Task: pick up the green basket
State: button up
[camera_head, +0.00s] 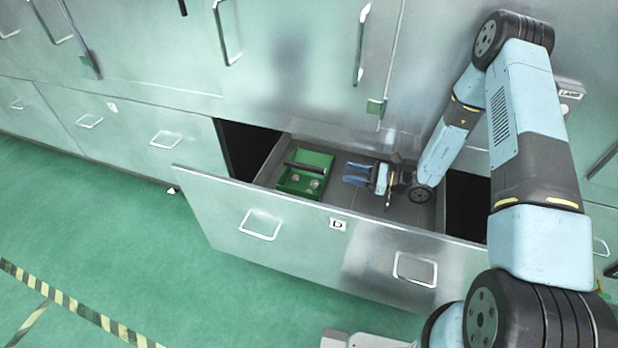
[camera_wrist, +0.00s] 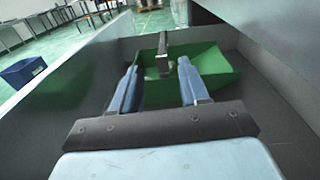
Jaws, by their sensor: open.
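The green basket (camera_head: 293,187) sits in an open drawer (camera_head: 339,193), towards the drawer's left end. A dark bar-shaped handle (camera_head: 304,167) spans its top, and small light round things lie inside it. My gripper (camera_head: 346,174) is inside the drawer to the right of the basket, pointing left at it. Its two blue fingers are apart with nothing between them. In the wrist view the basket (camera_wrist: 212,66) lies ahead, with its dark handle (camera_wrist: 163,52) upright in line with the gap between my fingertips (camera_wrist: 157,68). My gripper looks short of the handle.
The drawer front (camera_head: 330,232) carries a "D" label and two handles. Cabinet fronts (camera_head: 290,50) rise close behind the drawer. Drawer walls flank my gripper. A blue bin (camera_wrist: 22,71) stands outside on the green floor in the wrist view.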

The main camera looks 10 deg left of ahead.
aim_at(311, 167)
jog(key=shift+m+t, duration=0.3)
jog(key=shift+m, duration=0.1)
jog(key=a, duration=0.4)
jog(key=a+f, duration=0.1)
jog(key=a, duration=0.9)
jog(key=shift+w+f, duration=0.4)
grip_shut()
dwell(0.7)
